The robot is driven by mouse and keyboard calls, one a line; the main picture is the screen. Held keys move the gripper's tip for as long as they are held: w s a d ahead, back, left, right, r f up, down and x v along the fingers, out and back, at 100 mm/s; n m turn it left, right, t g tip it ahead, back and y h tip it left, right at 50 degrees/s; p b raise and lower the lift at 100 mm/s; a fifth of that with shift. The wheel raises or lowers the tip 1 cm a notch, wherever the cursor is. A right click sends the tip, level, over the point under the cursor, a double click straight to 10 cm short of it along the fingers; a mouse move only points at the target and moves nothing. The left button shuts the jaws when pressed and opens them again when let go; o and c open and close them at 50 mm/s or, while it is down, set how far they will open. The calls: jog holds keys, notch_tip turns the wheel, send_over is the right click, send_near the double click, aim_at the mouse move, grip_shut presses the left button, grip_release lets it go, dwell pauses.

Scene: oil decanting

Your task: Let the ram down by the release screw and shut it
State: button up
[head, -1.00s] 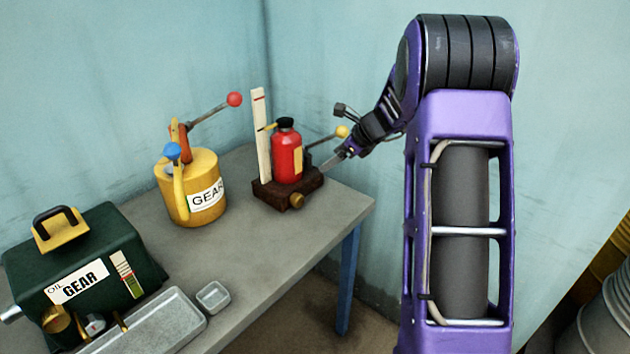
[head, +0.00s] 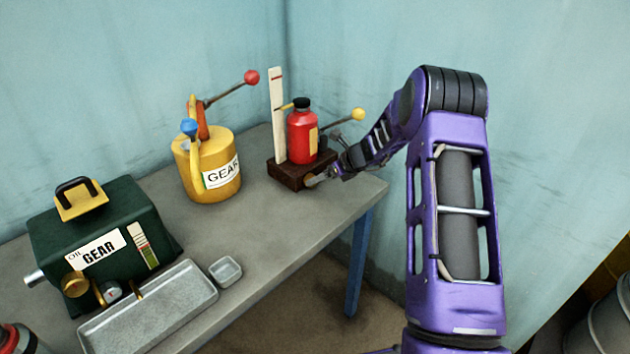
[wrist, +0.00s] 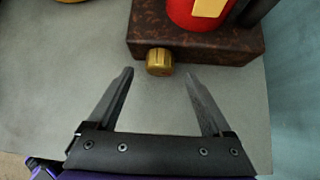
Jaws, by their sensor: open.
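The red jack bottle (head: 302,136) with a black cap stands on a dark brown base (head: 290,174) at the table's back right corner. In the wrist view the brass release screw (wrist: 159,61) sticks out of the front face of the base. My gripper (wrist: 160,80) is open, its two fingers on either side of the screw and mostly short of it, with nothing between them but table. In the head view my gripper (head: 314,182) is at the base's front right and covers much of the screw. A yellow-knobbed pump lever (head: 357,115) rises to the right.
A white marked scale (head: 279,115) stands upright beside the bottle. A yellow GEAR can (head: 212,165) is to the left, with a green GEAR oil box (head: 105,235), a metal tray (head: 150,308) and a small dish (head: 225,271) nearer.

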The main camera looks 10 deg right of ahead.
jog(key=shift+x, duration=2.1)
grip_shut()
